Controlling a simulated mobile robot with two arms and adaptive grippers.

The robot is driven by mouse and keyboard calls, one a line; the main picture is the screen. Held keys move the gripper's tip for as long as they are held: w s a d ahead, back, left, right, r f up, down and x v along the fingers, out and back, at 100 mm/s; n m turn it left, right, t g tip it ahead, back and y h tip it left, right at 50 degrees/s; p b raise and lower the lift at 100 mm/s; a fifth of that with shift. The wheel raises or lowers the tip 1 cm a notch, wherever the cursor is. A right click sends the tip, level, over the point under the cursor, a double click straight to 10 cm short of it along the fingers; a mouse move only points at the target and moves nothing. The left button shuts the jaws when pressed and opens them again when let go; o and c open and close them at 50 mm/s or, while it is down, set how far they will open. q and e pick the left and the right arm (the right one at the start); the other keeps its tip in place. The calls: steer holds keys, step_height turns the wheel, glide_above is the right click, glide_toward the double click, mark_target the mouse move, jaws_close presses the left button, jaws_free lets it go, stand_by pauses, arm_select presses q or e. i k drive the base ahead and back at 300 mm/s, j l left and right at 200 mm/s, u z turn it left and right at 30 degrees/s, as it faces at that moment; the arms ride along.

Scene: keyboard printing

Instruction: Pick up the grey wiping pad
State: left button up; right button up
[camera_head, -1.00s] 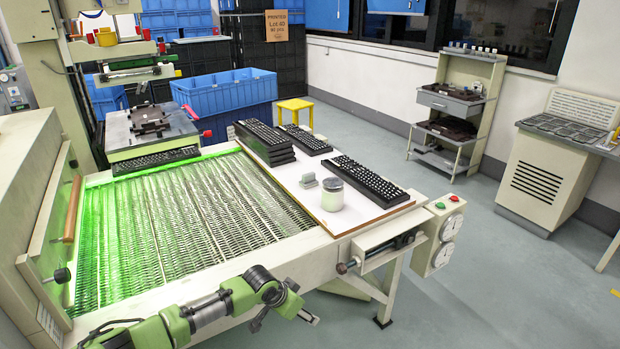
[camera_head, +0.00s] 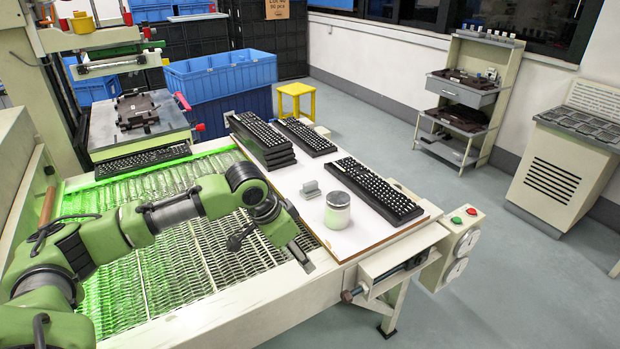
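The grey wiping pad (camera_head: 310,188) is a small grey block on the white board (camera_head: 290,185) beside the conveyor. It lies just left of a lidded white jar (camera_head: 338,211). My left gripper (camera_head: 303,257) points down over the near right part of the mesh conveyor, close to the board's near left edge. It is in front of the pad in the picture and apart from it. Its fingers are seen from the side, so their opening is unclear. My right gripper is not in view.
Stacked black keyboards (camera_head: 262,140) and a single keyboard (camera_head: 305,137) lie at the board's back; another keyboard (camera_head: 375,192) lies right of the jar. The mesh conveyor (camera_head: 180,270) fills the left. A control box (camera_head: 452,240) hangs at the near right corner.

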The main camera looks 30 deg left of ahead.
mark_target(311, 189)
steer(key=i+j, duration=1)
steer(key=i, duration=0.2)
